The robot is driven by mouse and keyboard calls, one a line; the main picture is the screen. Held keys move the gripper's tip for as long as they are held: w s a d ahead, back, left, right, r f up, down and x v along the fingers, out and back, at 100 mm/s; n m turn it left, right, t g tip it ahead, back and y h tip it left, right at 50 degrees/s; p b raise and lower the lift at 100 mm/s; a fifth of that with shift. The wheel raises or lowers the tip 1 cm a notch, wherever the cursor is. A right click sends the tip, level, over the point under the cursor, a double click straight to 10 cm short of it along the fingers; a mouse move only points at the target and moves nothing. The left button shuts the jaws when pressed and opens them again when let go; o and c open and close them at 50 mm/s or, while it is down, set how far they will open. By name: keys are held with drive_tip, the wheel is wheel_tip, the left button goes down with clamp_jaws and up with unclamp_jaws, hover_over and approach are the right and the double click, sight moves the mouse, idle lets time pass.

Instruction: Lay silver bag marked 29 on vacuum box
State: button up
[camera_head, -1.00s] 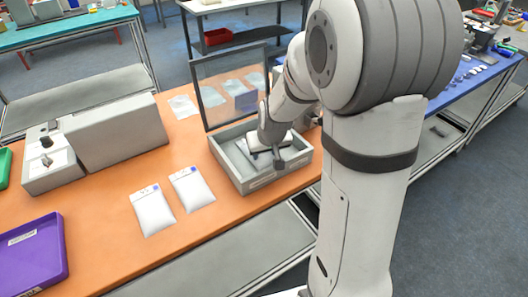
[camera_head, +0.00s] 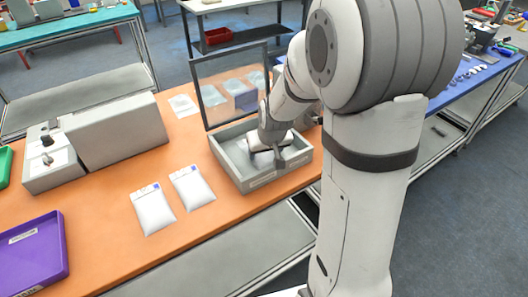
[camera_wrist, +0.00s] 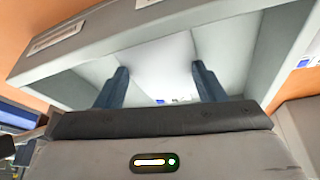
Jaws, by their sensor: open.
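The vacuum box (camera_head: 228,172) is a grey open tray with a framed, see-through lid raised at its back. My gripper (camera_head: 279,155) reaches down into the box; its jaws are mostly hidden in the head view. In the wrist view my gripper (camera_wrist: 160,75) has two blue fingers spread wide apart. A pale silver-white bag (camera_wrist: 160,60) with a small blue mark lies between and beyond the fingers, inside the vacuum box walls (camera_wrist: 75,50). No finger visibly clamps it. Its number cannot be read, so I cannot confirm it is 29.
Two pale bags (camera_head: 153,210) (camera_head: 192,188) with blue marks lie on the orange table (camera_head: 110,245), left of the box. Another pale item (camera_head: 183,105) lies behind. A grey machine (camera_head: 110,140) and a purple tray (camera_head: 35,255) stand to the left. The raised lid (camera_head: 230,85) borders the box's back.

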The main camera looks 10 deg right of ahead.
drive_tip(key=v, duration=1.1)
drive_tip(key=s+r+g, duration=0.1)
drive_tip(key=s, duration=1.6)
drive_tip(key=shift+a+m+g, duration=0.3)
drive_tip(key=shift+a, duration=0.05)
drive_tip(key=shift+r, duration=0.1)
